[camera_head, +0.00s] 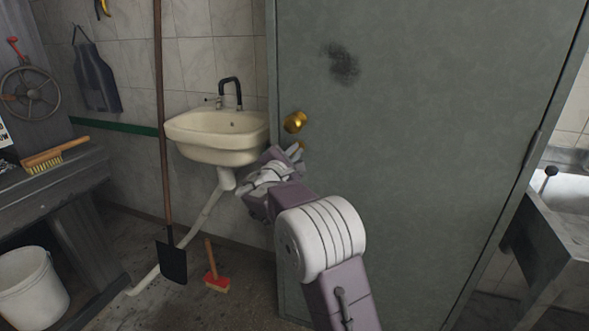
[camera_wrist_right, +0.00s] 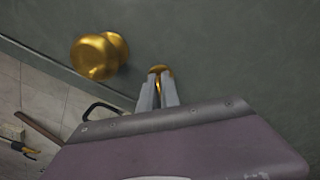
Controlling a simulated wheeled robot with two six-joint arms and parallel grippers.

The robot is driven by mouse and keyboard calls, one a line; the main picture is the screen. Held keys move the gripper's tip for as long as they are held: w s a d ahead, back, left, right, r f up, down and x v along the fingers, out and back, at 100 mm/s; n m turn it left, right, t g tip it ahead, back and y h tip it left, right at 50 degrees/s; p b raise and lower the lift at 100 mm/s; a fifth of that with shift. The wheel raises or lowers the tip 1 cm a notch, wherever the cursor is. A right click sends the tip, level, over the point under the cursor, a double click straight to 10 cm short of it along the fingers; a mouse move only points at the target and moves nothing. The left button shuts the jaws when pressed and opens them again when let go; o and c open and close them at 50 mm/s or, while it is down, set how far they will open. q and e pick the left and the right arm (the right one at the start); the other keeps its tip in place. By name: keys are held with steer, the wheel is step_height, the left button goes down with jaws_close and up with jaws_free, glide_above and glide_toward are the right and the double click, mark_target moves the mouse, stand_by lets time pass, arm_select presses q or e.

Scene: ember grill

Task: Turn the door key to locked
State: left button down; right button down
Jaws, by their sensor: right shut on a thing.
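The grey-green door (camera_head: 420,130) stands in the middle of the head view, with a round brass knob (camera_head: 295,122) near its left edge. Just below the knob, a small brass piece (camera_head: 299,145), where the key sits, is mostly hidden behind my right gripper (camera_head: 297,153). In the right wrist view the knob (camera_wrist_right: 99,56) is at the upper left, and the brass piece (camera_wrist_right: 159,69) shows at the tips of my right gripper (camera_wrist_right: 158,80). The two fingers are close together on it. How far the key is turned cannot be seen. My left gripper is not in view.
A cream sink (camera_head: 217,136) hangs on the wall left of the door. A dark bench (camera_head: 75,178) and white bucket (camera_head: 30,287) are at the far left.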

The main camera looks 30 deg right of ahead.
steer(key=m+b, duration=0.4)
steer(key=b, duration=0.1)
steer(key=m+b, duration=0.2)
steer(key=b, duration=0.1)
steer(key=shift+f, duration=0.35)
steer(key=shift+r+m+b, duration=0.2)
steer(key=shift+m+b, duration=1.2)
steer(key=shift+b, duration=0.2)
steer(key=c, duration=1.6)
jaws_free()
steer(key=v, duration=0.9)
